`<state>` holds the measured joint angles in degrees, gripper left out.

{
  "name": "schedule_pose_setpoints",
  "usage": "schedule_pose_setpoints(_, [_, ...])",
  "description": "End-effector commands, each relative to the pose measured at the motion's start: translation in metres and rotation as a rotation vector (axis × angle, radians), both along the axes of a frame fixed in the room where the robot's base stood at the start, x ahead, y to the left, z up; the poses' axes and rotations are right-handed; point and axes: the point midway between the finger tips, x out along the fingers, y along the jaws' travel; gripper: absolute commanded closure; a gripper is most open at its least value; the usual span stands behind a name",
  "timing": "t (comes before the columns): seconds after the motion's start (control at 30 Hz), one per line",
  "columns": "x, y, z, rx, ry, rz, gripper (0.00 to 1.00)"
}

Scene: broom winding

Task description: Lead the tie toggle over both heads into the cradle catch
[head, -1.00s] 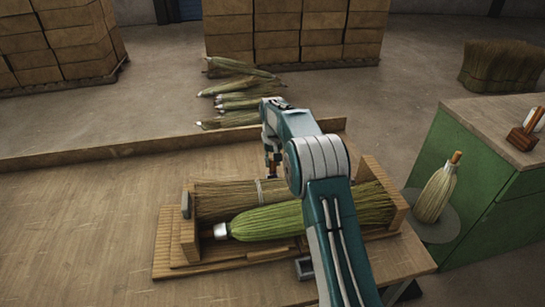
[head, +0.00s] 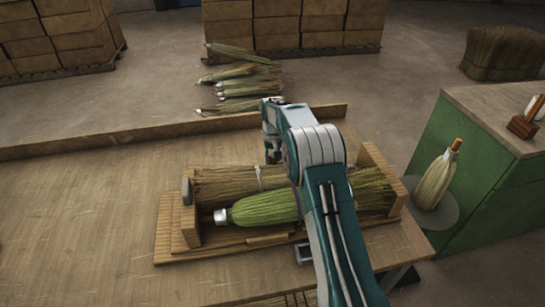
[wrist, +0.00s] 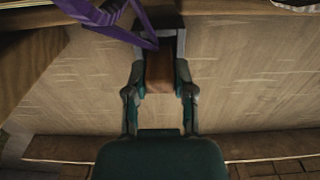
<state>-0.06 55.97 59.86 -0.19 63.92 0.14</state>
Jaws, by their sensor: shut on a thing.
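A brown broom head (head: 225,184) and a green broom head (head: 262,209) lie side by side in a wooden cradle (head: 186,225), the green one nearer me. My gripper (head: 272,158) is beyond the brown head, at the cradle's far side. In the wrist view my gripper (wrist: 161,72) is shut on the brown wooden toggle (wrist: 159,72). The purple tie (wrist: 112,22) runs from the toggle to the upper left. A small grey metal piece (head: 303,254), perhaps the catch, sits at the cradle's near side. My arm hides the middle of the heads.
The table (head: 80,225) is clear at left, with a raised wooden edge (head: 120,138) behind. Loose brooms (head: 245,88) lie on the floor beyond. A green cabinet (head: 465,180) and a pale broom head (head: 438,178) on a grey disc stand at right.

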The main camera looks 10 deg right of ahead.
Motion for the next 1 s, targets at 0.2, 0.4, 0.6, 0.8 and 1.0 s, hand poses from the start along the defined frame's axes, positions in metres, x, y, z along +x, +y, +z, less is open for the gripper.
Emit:
schedule_pose_setpoints(0.2, [-0.001,0.0,-0.002,0.0,0.004,0.0,0.96])
schedule_pose_setpoints(0.4, [-0.001,0.0,-0.001,0.0,0.003,0.0,0.27])
schedule_pose_setpoints(0.6, [-0.001,0.0,-0.001,0.0,0.002,0.0,0.27])
schedule_pose_setpoints(0.8, [0.0,0.0,0.007,0.0,-0.001,0.0,0.27])
schedule_pose_setpoints(1.0, [0.001,0.0,0.043,0.0,-0.003,0.0,0.27])
